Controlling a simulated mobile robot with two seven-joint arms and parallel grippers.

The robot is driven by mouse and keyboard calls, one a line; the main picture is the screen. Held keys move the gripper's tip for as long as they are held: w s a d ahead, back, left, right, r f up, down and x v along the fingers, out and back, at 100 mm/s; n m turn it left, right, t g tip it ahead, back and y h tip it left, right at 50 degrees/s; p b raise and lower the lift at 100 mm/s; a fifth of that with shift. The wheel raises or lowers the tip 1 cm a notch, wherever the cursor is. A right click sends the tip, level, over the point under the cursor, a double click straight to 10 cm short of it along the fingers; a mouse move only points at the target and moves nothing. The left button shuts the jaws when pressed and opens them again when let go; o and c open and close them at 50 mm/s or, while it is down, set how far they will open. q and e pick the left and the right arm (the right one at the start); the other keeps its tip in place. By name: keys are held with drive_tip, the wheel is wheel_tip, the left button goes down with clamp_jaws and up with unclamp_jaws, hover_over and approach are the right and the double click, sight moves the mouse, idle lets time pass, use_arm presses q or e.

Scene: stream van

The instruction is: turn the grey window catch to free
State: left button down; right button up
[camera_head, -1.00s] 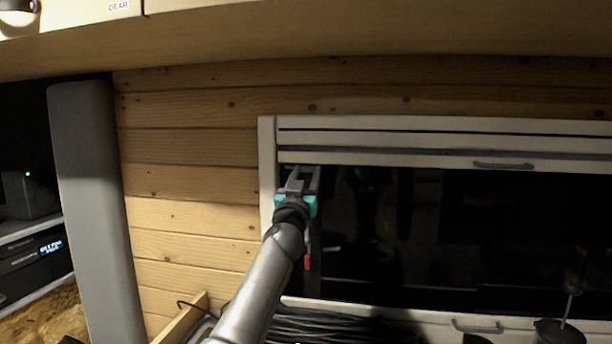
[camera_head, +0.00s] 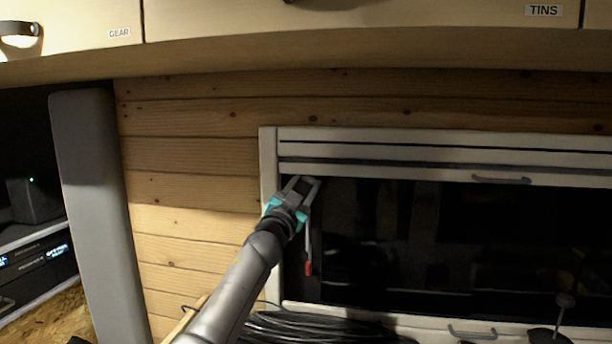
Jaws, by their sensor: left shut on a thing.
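The window (camera_head: 450,240) is a dark pane in a pale frame (camera_head: 268,165). My left gripper (camera_head: 304,181) has teal parts and reaches up to the top left corner of the pane, just under the blind. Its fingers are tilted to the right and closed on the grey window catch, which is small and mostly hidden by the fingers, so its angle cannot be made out. A thin strip with a red end (camera_head: 308,268) hangs just below the gripper, along the left side of the pane. My right gripper is not in view.
A rolled blind with a grey handle (camera_head: 501,180) crosses the window's top. Overhead lockers (camera_head: 350,20) overhang the wall. A coil of black cable (camera_head: 310,328) lies below the window. A grey upright panel (camera_head: 98,210) stands at the left.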

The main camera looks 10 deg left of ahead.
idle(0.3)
use_arm(q)
drive_tip(key=shift+c, duration=2)
unclamp_jaws()
